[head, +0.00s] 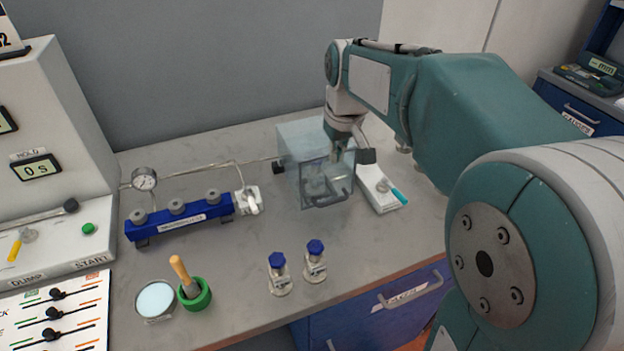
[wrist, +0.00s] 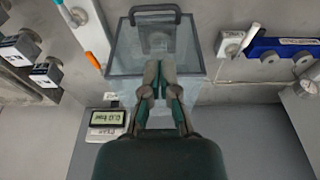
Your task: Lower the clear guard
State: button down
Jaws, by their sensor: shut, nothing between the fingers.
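The clear guard (head: 313,189) is a see-through panel with a dark frame on the front of a pale clear box (head: 298,137) in the middle of the bench. Its dark handle (head: 334,198) is at the panel's near lower edge. In the wrist view the guard (wrist: 125,52) lies beyond my fingers, with the handle (wrist: 155,10) at the top of the picture. My gripper (head: 337,160) points down, shut and empty, at the guard, away from the handle. The fingertips (wrist: 160,68) overlap the panel in view; I cannot tell whether they touch it.
A white device with a teal marker (head: 388,190) lies right of the box. A blue manifold (head: 180,218) with a gauge (head: 144,180) stands left. Two blue-capped vials (head: 297,270), a green mortar (head: 195,294) and a round dish (head: 156,299) are nearer. The bench between guard and vials is clear.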

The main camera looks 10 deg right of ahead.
send_near(332, 201)
jog(key=f, duration=0.5)
jog(key=w+f, duration=0.1)
jog(key=f, duration=0.1)
jog(key=shift+w+a+f, duration=0.15)
jog(key=shift+d+f, duration=0.2)
jog(key=shift+f, duration=0.05)
jog(key=shift+a, duration=0.15)
